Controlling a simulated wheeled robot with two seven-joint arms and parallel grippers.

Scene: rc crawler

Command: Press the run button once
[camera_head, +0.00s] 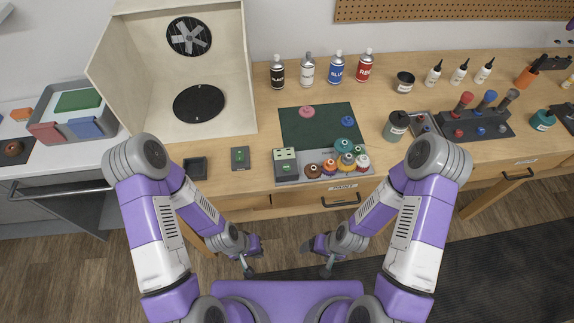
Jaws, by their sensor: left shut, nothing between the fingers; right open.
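No label reading "run" can be made out. A small dark box (240,157) with a small green spot on its top sits on the wooden bench, right of the black square tray. A grey-green box (285,162) with small dark and light details on it stands just right of it, at the bench's front. I cannot tell which of them carries the run button. My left gripper (248,270) is shut and empty, below and in front of the bench edge. My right gripper (327,270) is open and empty beside it, also in front of the bench. Neither touches anything.
A spray booth (245,70) with a black turntable (199,103) stands behind the small boxes. Paint jars (345,160) and a dark green mat (305,128) lie to the right. Spray cans (336,68) line the back. A black square tray (195,168) sits left.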

